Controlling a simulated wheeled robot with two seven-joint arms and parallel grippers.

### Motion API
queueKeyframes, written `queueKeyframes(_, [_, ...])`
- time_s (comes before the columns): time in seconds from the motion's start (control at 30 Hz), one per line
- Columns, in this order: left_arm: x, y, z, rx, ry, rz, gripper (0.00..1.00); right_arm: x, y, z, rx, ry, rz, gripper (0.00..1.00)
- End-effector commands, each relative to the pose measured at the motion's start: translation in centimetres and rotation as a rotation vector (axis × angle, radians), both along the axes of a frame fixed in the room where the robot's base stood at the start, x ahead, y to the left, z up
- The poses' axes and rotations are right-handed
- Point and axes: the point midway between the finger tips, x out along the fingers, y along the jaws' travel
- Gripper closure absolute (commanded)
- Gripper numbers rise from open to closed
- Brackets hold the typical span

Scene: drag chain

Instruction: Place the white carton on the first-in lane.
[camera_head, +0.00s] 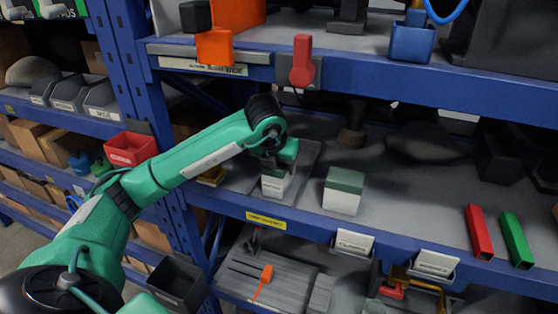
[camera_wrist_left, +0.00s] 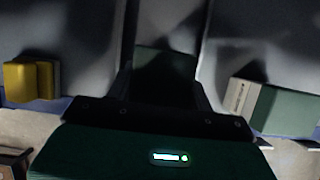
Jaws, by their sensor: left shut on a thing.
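My left gripper (camera_head: 277,163) reaches into the middle blue shelf and is shut on a white carton (camera_head: 275,187) with a green top. The gripper partly covers the carton. In the left wrist view the carton's dark green top (camera_wrist_left: 166,60) shows between the fingers, in shadow. It is over or on a grey lane (camera_head: 304,160) with raised edges; I cannot tell whether its base touches. A second white carton with a green top (camera_head: 343,192) stands just to the right; it also shows in the left wrist view (camera_wrist_left: 285,115). My right gripper is not in view.
A yellow box (camera_head: 211,175) sits left of the held carton, also in the left wrist view (camera_wrist_left: 30,80). A yellow label (camera_head: 266,220) marks the shelf edge. Red (camera_head: 479,230) and green (camera_head: 515,238) bars lie at right. A blue upper shelf beam (camera_head: 400,78) overhangs the arm.

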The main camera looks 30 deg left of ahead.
Motion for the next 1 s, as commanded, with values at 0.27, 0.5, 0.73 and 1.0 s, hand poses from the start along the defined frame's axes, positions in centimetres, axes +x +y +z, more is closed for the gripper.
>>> queueKeyframes(0.27, [0.0,0.0,-0.1,0.0,-0.002,0.0,0.76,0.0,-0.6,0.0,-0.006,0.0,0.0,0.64])
queueKeyframes(0.5, [0.0,0.0,-0.4,-0.001,-0.001,0.0,0.32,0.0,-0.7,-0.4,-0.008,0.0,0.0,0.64])
queueKeyframes(0.73, [0.0,0.0,-0.4,-0.001,-0.001,0.0,0.26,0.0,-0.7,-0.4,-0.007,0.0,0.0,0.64])
queueKeyframes(1.0, [-0.2,-0.1,0.5,-0.001,-0.004,-0.001,0.26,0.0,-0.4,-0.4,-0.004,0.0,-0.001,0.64])
